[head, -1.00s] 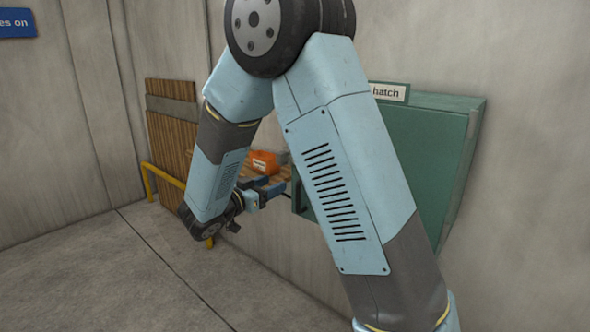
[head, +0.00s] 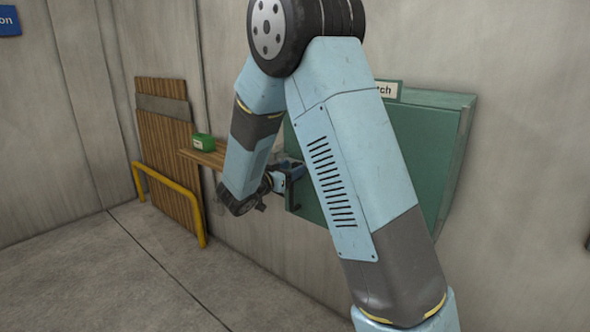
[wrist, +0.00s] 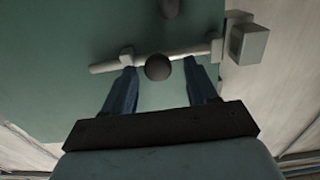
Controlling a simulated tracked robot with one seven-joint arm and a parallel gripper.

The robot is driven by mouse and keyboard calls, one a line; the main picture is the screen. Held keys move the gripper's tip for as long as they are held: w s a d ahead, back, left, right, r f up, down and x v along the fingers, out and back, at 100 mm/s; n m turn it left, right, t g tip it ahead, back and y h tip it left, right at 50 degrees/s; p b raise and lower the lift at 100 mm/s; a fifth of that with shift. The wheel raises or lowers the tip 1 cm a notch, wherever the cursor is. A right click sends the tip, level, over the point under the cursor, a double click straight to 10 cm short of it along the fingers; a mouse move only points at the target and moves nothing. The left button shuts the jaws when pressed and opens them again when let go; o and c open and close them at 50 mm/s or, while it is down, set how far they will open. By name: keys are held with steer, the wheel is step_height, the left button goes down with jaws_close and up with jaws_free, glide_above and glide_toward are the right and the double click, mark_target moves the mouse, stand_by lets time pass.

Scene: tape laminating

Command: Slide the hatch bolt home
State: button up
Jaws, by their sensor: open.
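The green hatch (head: 432,125) is on the wall behind my arm, its label partly covered. In the wrist view its green face (wrist: 55,45) carries a pale grey bolt rod (wrist: 188,53) through two guides. A dark round knob (wrist: 158,68) sits on the rod. A grey keeper block (wrist: 248,42) stands beyond the right guide; the rod's right end appears short of it. My gripper (wrist: 159,72) is open, one blue finger on each side of the knob; contact cannot be told. In the head view my gripper (head: 288,172) is by the hatch's left edge, and the bolt is hidden.
A wooden shelf (head: 190,154) with a green box (head: 203,142) is left of the hatch. A slatted wooden panel (head: 165,140) leans on the wall behind a yellow rail (head: 170,183). The floor (head: 110,280) in front is clear.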

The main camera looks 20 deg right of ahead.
steer(key=shift+w+d, duration=0.1)
steer(key=shift+d, duration=0.05)
jaws_close()
stand_by(0.5)
